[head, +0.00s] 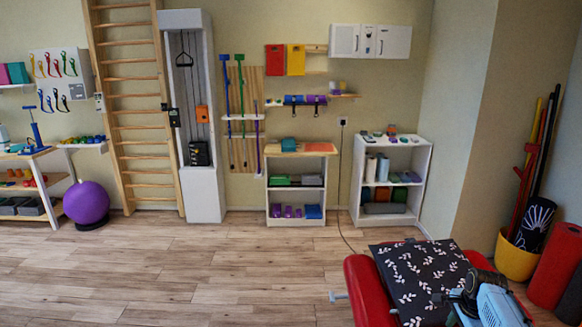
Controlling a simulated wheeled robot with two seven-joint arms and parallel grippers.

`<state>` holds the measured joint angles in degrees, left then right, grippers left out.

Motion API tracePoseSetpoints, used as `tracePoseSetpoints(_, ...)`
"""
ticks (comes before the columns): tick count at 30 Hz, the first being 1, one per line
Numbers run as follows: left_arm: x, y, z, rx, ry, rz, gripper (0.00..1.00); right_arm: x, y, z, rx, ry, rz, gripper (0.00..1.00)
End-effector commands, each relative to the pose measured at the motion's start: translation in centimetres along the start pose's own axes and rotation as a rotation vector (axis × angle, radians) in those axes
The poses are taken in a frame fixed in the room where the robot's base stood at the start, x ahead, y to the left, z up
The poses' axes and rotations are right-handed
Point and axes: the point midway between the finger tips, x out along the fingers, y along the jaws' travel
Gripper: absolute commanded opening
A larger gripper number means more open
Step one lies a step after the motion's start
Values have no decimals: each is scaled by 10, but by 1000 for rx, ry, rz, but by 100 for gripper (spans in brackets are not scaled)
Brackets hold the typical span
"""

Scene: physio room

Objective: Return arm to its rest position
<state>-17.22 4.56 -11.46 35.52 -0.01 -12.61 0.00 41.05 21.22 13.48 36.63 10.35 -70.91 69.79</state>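No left arm or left gripper shows in the head view. At the lower right, a dark grey mechanical part, which looks like my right gripper (445,298), is over the dark leaf-patterned cloth (412,272). A light blue and white body (500,305) is right beside it and is cut off by the bottom edge. I cannot tell whether the fingers are open or shut, or whether they hold anything.
The cloth lies on a red padded table (368,295) at the front right. A yellow bin (516,258) with poles stands right of it. White shelves (394,212), a wall ladder (138,130) and a purple ball (86,203) are farther back. The wooden floor (200,275) at left is clear.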

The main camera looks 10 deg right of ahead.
Motion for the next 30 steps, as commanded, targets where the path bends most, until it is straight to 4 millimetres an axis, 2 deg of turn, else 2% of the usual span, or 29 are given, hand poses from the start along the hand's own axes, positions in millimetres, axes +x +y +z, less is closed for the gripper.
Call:
tracePoseSetpoints(1,11,0,1,0,0,0,36,13,1,0,0,-1,2,33)
tracePoseSetpoints(3,19,0,2,0,0,0,36,24,2,0,1,-1,3,33)
tracePoseSetpoints(12,51,1,4,0,1,0,36,58,1,1,1,-2,1,33)
tracePoseSetpoints(21,82,1,7,0,1,0,36,86,2,1,0,-2,2,33)
tracePoseSetpoints(30,100,1,8,0,1,0,36,100,1,1,-1,-2,1,33)
